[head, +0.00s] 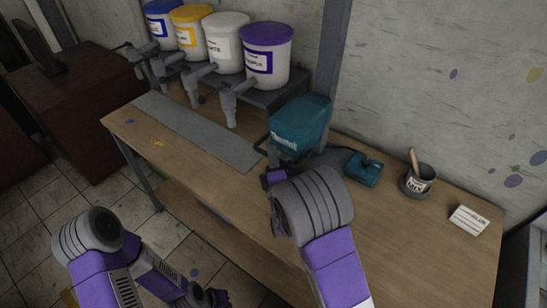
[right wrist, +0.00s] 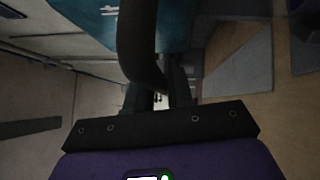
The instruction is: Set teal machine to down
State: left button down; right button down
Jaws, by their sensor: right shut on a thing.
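The teal machine (head: 300,127) with white lettering stands upright on the wooden workbench, below the purple-lidded bucket. Its teal side also fills the top of the right wrist view (right wrist: 185,25). My right gripper (head: 268,181) is at the machine's front lower side, partly hidden by my own wrist. In the right wrist view the right gripper (right wrist: 162,95) is shut on a dark curved bar (right wrist: 138,45) beside the machine; the exact contact is in shadow. The machine's lower part is hidden by my arm. My left gripper (head: 208,297) hangs low, away from the bench; its jaws are unclear.
Several lidded buckets with grey taps (head: 225,40) stand at the back. A grey mat (head: 195,130) lies on the bench (head: 420,250). A small teal box (head: 363,169), a dark pot with a brush (head: 417,182) and a white card (head: 469,219) are to the right.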

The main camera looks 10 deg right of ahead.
jog(key=shift+s+f, duration=0.1)
jog(key=shift+f, duration=0.3)
jog(key=c, duration=1.1)
grip_release()
jog(key=shift+r, duration=0.1)
jog(key=s+f, duration=0.1)
jog(key=s, duration=0.6)
jog(key=shift+s+a, duration=0.15)
jog(key=shift+s, duration=0.05)
